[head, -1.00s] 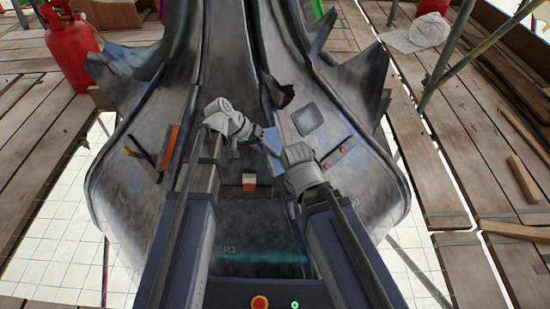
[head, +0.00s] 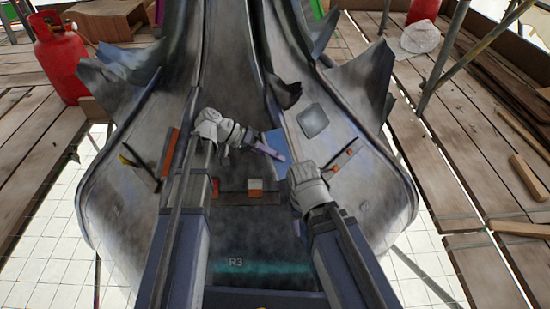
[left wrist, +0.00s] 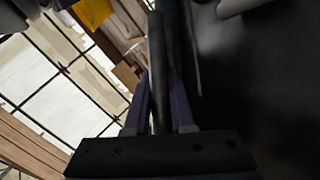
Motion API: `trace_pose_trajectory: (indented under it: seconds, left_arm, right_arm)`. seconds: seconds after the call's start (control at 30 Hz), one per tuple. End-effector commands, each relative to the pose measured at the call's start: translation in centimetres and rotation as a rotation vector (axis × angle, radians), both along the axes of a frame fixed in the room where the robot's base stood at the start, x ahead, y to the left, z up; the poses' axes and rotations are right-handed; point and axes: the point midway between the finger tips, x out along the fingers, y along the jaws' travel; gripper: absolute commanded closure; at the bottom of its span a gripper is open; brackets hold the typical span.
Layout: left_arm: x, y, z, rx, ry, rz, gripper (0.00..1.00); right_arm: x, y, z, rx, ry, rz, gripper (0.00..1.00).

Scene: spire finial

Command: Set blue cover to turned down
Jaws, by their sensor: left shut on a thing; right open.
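The blue cover (head: 275,140) shows as a small flat blue panel in the middle of the grey metal shell, partly hidden by my left gripper. My left gripper (head: 280,155) reaches in from the left with its purple fingers at the blue cover's lower edge. In the left wrist view the fingers (left wrist: 158,108) are closed on a dark, narrow piece (left wrist: 156,70), which looks like the cover seen edge-on in shadow. My right gripper (head: 298,172) is open, lower and to the right of the cover, apart from it; its fingertips are mostly hidden.
Spiky metal fins flank the shell. A red gas cylinder (head: 62,58) stands on planks at the far left.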

Motion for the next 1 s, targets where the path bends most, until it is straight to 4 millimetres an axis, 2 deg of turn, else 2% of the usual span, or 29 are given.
trace_pose_trajectory:
  seconds: [0.03,0.3,0.33,0.57,0.83,1.0]
  left_arm:
    - [0.4,0.5,-0.3,0.015,-0.002,0.010,1.00]
    - [0.5,0.5,-0.3,0.015,-0.002,0.012,1.00]
    - [0.5,0.5,-0.3,0.014,-0.003,0.013,0.74]
    - [0.4,0.3,-0.2,0.011,-0.001,0.009,0.48]
    - [0.3,0.3,0.0,0.009,0.000,0.006,0.48]
    - [0.3,1.9,1.5,0.009,0.000,0.008,0.48]
  right_arm:
    - [0.0,0.0,-0.1,0.000,0.000,0.000,0.50]
    - [0.0,0.0,0.0,0.000,0.000,0.000,0.50]
    - [0.0,0.0,0.0,0.000,0.000,0.000,0.50]
    - [0.0,0.0,0.0,0.000,0.000,0.000,0.50]
    - [0.0,0.0,0.2,0.000,0.000,0.000,0.50]
    - [0.0,0.0,1.6,0.000,0.001,0.000,0.50]
